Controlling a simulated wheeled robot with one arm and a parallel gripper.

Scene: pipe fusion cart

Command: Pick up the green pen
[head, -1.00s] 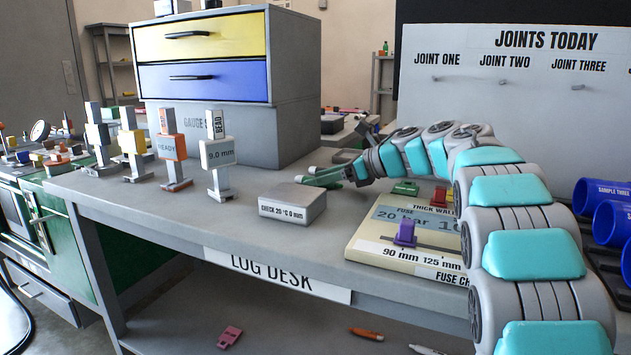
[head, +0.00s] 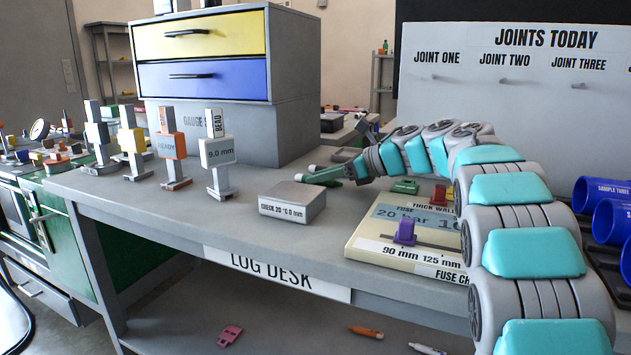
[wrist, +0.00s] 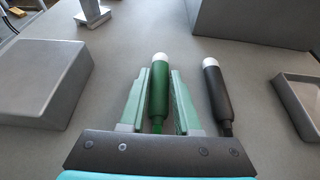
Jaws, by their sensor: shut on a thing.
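The green pen (wrist: 159,85) has a white tip and lies between the two green finger pads of my gripper (wrist: 160,95) in the wrist view. My gripper is shut on it, with the white tip sticking out past the fingers. In the head view my gripper (head: 328,175) is low over the log desk, behind the grey check block, and the pen's white tip (head: 298,177) shows at its left end. I cannot tell whether the pen still touches the desk.
A black pen (wrist: 216,95) with a white tip lies just right of my gripper. A grey tray (wrist: 300,98) is further right. The grey check block (head: 292,202) and the fuse chart board (head: 375,250) are nearer. The drawer cabinet (head: 230,120) stands behind.

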